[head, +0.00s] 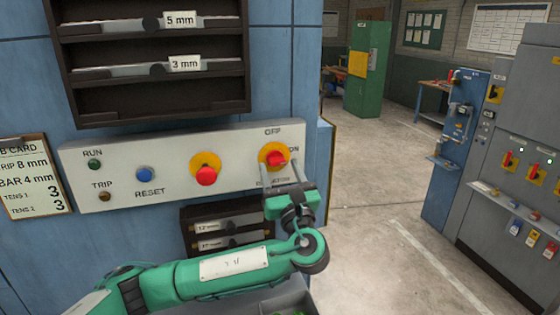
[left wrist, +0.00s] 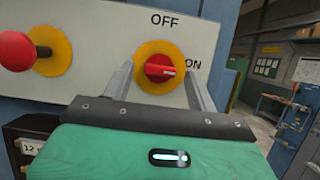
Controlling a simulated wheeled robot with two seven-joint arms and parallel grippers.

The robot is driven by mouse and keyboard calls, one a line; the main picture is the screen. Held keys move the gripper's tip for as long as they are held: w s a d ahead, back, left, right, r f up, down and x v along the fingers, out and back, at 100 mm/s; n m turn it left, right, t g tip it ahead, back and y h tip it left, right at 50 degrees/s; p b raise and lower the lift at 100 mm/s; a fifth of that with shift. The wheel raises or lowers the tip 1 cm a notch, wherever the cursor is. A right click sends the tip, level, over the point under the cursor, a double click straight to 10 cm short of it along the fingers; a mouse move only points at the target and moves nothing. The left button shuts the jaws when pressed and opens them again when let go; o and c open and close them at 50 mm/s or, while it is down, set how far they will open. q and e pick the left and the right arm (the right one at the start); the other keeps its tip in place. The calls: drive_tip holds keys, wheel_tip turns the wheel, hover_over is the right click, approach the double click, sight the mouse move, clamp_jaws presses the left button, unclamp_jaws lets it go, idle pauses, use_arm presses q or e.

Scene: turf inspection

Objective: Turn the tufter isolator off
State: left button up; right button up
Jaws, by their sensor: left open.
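The isolator is a red rotary knob (head: 276,157) on a yellow round plate, at the right end of a pale control panel (head: 125,165). OFF is printed above it and ON to its right. In the left wrist view the knob (left wrist: 160,68) has a pale mark pointing right, towards ON. My left gripper (head: 283,172) is open in front of the knob. In the left wrist view its two fingers (left wrist: 160,85) stand on either side of the yellow plate's lower part, with the knob between them. Whether they touch the knob I cannot tell. My right gripper is not in view.
Left of the isolator is a red mushroom button (head: 206,176) on yellow, then a blue RESET button (head: 145,174). Open floor (head: 380,200) lies to the right, before grey cabinets (head: 520,140).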

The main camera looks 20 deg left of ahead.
use_arm(q)
drive_tip(key=shift+w+a, duration=0.2)
drive_tip(key=shift+w, duration=0.05)
